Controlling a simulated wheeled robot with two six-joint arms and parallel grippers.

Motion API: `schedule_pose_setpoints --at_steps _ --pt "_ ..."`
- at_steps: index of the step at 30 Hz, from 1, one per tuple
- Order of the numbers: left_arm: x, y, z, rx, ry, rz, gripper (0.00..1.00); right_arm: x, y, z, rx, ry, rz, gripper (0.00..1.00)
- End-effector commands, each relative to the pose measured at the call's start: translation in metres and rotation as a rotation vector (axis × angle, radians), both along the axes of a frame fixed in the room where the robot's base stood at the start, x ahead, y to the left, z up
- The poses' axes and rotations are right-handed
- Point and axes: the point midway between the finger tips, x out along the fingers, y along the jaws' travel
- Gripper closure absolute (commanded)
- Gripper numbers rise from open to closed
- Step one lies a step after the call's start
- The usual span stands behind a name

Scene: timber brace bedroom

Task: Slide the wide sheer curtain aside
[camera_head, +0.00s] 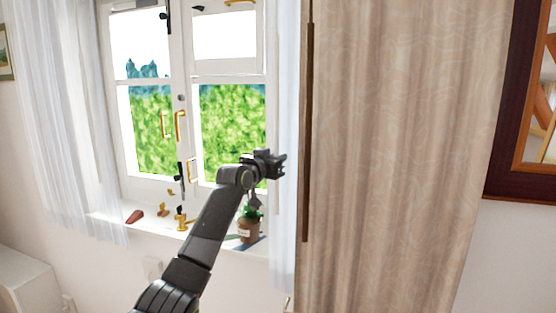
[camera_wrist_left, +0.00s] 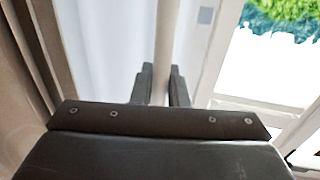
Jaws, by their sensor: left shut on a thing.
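Two white sheer curtains show in the head view. One sheer curtain (camera_head: 62,100) hangs broad at the left of the window. The other sheer curtain (camera_head: 286,85) shows as a narrow strip at the window's right, beside the beige drape. My left gripper (camera_head: 280,163) is at the edge of this right-hand strip. In the left wrist view, my left gripper (camera_wrist_left: 163,88) is shut on a pale upright strip (camera_wrist_left: 165,40), with the white sheer cloth (camera_wrist_left: 112,45) to its left. How much cloth is pinched is hidden. My right gripper is not in view.
A beige drape (camera_head: 400,150) hangs at the right, with a dark upright rod (camera_head: 308,130) along its edge. The window sill (camera_head: 150,222) bears a potted plant (camera_head: 247,230), brass-coloured pieces (camera_head: 181,219) and a red-brown item (camera_head: 134,217). A dark-framed mirror or picture (camera_head: 505,160) hangs far right.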

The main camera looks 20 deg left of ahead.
Motion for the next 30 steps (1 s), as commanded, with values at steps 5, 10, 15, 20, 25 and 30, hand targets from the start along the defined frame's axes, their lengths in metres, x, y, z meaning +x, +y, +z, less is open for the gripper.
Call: schedule_pose_setpoints --at_steps 5,10,15,20,25,30 --pt "0.0 0.0 -0.001 -0.002 0.0 0.0 0.82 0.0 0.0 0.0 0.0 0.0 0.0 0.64" --pt "0.0 0.0 -0.001 -0.002 -0.001 0.0 0.67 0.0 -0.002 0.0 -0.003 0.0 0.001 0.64" --pt "0.0 0.0 0.0 -0.001 -0.001 0.0 0.67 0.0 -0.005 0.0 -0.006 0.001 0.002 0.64" --pt "-0.003 0.001 0.0 -0.001 -0.003 -0.001 0.67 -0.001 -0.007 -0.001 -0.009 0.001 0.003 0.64" --pt "-0.015 0.004 -0.002 -0.001 -0.004 -0.001 0.67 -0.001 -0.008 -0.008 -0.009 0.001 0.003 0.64" --pt "-0.036 0.009 -0.003 0.0 -0.004 0.001 0.67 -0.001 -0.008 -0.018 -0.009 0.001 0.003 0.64"
